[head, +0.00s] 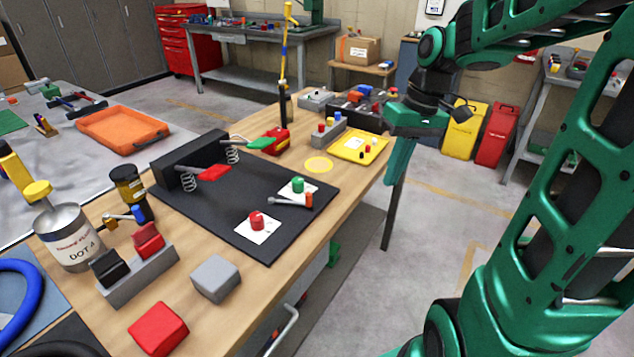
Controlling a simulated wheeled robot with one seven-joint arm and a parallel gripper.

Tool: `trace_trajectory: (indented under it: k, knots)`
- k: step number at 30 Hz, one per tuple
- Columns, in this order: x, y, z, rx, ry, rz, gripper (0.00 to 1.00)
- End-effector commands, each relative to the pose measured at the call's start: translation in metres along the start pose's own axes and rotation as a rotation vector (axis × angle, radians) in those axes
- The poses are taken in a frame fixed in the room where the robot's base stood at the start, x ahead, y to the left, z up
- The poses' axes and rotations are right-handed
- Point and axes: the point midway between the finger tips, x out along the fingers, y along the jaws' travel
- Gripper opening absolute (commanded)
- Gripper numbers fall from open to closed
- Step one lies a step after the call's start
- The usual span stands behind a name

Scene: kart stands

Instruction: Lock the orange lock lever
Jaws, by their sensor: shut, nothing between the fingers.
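A small light-grey lever with an orange tip (309,200) lies on the black mat (215,217), near its right edge. I take this to be the orange lock lever. It lies just in front of a green knob on a white plate (298,187). A red knob on a white plate (257,221) is to its lower left. My gripper (393,181) hangs to the right of the lever, by the bench's right edge in the picture. Its fingers point down, are together and hold nothing. It is apart from the lever.
On the wooden bench, a black block with springs and red and green pedals (190,160) stands behind the lever. A yellow tray (358,146) lies at the far right. A grey block (215,278) and a red block (158,328) are in front. The space between gripper and lever looks clear.

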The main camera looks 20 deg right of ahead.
Motion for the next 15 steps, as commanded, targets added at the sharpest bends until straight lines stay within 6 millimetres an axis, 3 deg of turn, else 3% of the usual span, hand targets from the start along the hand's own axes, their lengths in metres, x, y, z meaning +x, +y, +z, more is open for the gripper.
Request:
trace_trajectory:
  k: [1, 6, 12, 15]
  knots:
    - [0.002, -0.002, -0.021, -0.064, -0.004, -0.032, 0.0]
    - [0.006, -0.018, -0.081, -0.322, 0.004, -0.159, 0.0]
    - [0.012, -0.031, -0.131, -0.606, 0.04, -0.317, 0.0]
    - [0.014, -0.033, -0.145, -0.716, 0.065, -0.379, 0.0]
